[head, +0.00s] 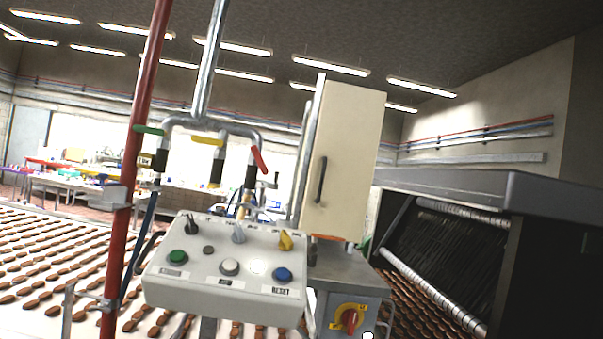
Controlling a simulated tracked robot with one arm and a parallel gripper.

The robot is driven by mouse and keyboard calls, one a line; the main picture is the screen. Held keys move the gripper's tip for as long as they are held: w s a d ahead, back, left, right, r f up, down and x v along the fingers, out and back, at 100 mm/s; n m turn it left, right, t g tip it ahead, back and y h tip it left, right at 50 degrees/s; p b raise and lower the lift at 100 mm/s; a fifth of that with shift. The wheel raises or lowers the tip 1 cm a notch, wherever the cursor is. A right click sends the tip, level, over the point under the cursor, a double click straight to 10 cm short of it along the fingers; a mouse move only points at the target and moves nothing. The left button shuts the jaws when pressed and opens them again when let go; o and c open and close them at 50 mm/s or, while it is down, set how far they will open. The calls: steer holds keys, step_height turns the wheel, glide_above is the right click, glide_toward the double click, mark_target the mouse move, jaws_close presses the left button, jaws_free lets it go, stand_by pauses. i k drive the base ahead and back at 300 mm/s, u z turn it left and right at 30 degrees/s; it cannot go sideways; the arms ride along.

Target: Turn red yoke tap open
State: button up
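The red tap handle (259,160) is on the right drop of a grey branched pipe (205,122), left of the picture's middle. The handle slants down to the right, across its pipe at an angle. A dark fitting (251,176) hangs below it. A yellow tap handle (207,140) sits on the middle drop and a green tap handle (149,130) on the left one; both lie nearly level. My gripper does not show in the head view, so its place relative to the red tap cannot be told.
A control box (225,268) with buttons and knobs stands below the taps. A red pole (137,150) rises at left. A cream cabinet (345,150) stands at right, above a grey box with a red rotary switch (349,321). Biscuits fill the conveyor (50,318).

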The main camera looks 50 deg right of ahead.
mark_target(258, 156)
steer(key=z, duration=0.2)
steer(key=k, duration=0.15)
steer(key=z, duration=0.85)
steer(key=i, duration=1)
